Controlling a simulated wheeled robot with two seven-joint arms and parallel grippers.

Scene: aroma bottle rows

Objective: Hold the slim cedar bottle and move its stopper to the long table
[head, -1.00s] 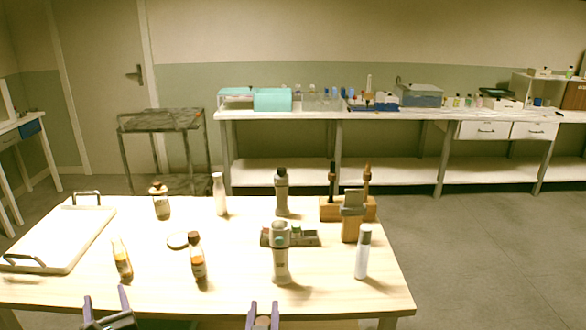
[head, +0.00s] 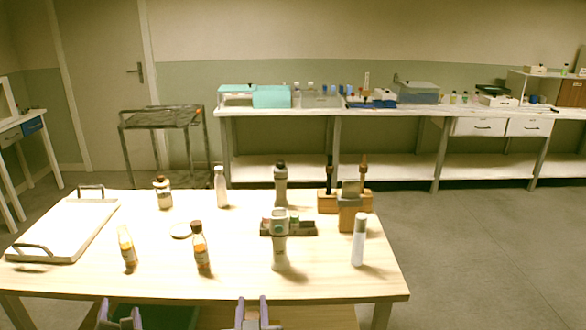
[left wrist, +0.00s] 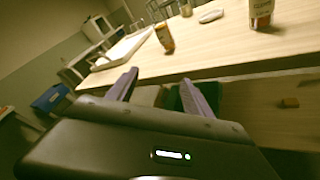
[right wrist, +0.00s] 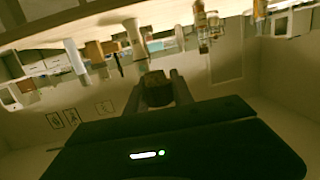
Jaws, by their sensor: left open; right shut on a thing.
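My right gripper (head: 252,304) is in front of the near wooden table's front edge. In the right wrist view its fingers are shut on a small brown stopper-like piece (right wrist: 156,88). My left gripper (head: 120,310) is open and empty, left of it. Two slim amber bottles stand near the table front: one with a pale top (head: 126,248) and one with a dark cap (head: 200,247). I cannot read their labels or tell which is cedar. A long white table (head: 400,115) runs along the back wall.
The near wooden table (head: 330,285) also bears a white tray (head: 62,230), a small white disc (head: 181,230), a white bottle (head: 358,240), a grey bottle (head: 279,250) and wooden holders (head: 349,215). A dark cart (head: 160,122) stands behind. The floor at right is clear.

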